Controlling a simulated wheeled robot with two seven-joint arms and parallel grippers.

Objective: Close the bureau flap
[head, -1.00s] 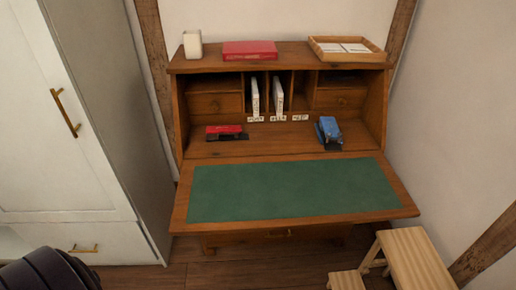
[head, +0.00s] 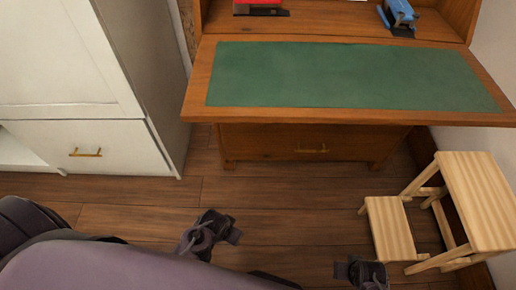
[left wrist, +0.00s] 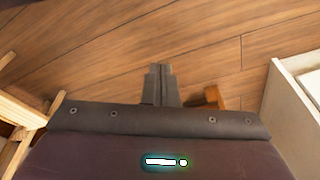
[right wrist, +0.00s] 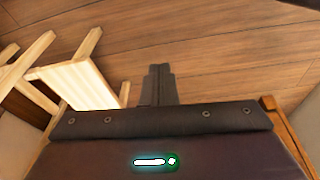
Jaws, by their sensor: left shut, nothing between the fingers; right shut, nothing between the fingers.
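The bureau flap (head: 340,75) is folded down and lies flat, its green inset facing up with a wooden border around it. It juts out from the bureau over the drawer front (head: 285,139). My left gripper (head: 222,236) is low in front of the bureau, over the floor, below and apart from the flap. It is shut and empty, and also shows in the left wrist view (left wrist: 158,84). My right gripper (head: 360,272) is at the bottom edge of the head view, apart from the flap. It is shut and empty in the right wrist view (right wrist: 157,84).
A red item (head: 258,4) and a blue item (head: 398,14) stand on the bureau behind the flap. A wooden step stool (head: 478,195) stands on the right, below the flap's right end. A white cabinet (head: 75,115) stands on the left. The floor (head: 280,190) between is clear.

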